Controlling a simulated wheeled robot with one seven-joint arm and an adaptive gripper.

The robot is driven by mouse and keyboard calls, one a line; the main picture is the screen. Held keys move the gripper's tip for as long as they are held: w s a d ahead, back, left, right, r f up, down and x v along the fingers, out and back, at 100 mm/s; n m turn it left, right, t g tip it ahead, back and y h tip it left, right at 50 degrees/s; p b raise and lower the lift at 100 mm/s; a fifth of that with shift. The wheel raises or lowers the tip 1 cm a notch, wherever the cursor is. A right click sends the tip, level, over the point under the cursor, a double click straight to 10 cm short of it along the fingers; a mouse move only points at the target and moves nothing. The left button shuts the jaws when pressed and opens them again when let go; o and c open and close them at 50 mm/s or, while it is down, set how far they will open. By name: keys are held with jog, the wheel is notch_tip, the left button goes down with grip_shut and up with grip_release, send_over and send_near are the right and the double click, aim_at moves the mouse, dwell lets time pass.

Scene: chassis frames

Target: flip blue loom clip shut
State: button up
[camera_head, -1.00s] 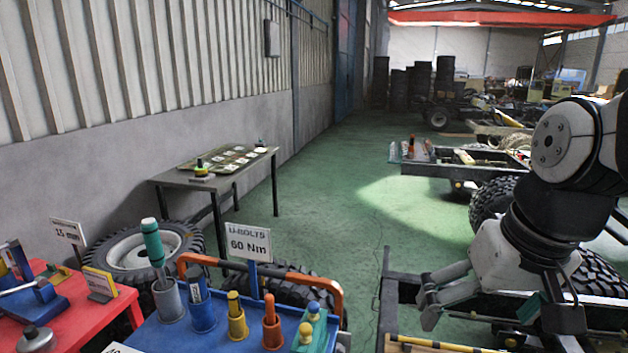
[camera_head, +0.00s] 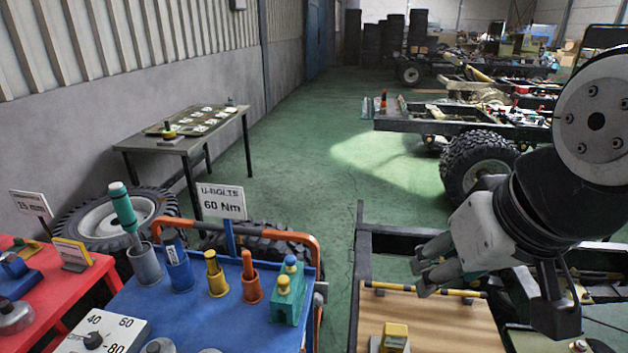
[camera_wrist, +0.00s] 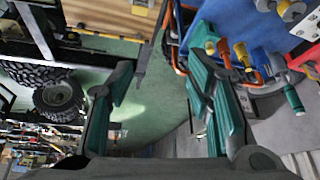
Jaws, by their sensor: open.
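I cannot make out a blue loom clip in either view. My gripper (camera_head: 432,268) is open and empty, in the air over the near chassis frame (camera_head: 354,285) at the right of the head view. In the wrist view, the two green-padded fingers of my gripper (camera_wrist: 162,70) stand wide apart, with green floor showing between them. My arm hides part of the chassis frame behind it.
A wooden board (camera_head: 440,318) with a yellow block (camera_head: 395,337) lies on the frame, near a yellow bar (camera_head: 425,291). A blue tool cart (camera_head: 200,318) with holders and a 60 Nm sign (camera_head: 222,202) stands left. Green floor (camera_head: 300,175) lies clear beyond.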

jog(key=shift+g, duration=0.6)
jog(key=w+f, duration=0.2)
jog(key=w, duration=0.1)
jog(key=w+f, duration=0.3)
jog(key=shift+w+a+f+b, duration=0.1)
jog(key=shift+w+f+b, duration=0.2)
jog(key=shift+w+f, duration=0.1)
grip_shut()
jog(key=w+d+f+g, duration=0.1)
jog(key=w+f, duration=0.2)
jog(key=f, duration=0.6)
jog(key=w+d+f+m+g+b, duration=0.1)
jog(key=w+f, duration=0.2)
jog(key=f, duration=0.7)
jog(key=w+f+m+g+b, duration=0.1)
jog(key=w+f, duration=0.2)
jog(key=f, duration=0.7)
jog(key=shift+w+d+g, duration=0.25)
jog(key=shift+d+g, duration=0.05)
jog(key=shift+d, duration=0.1)
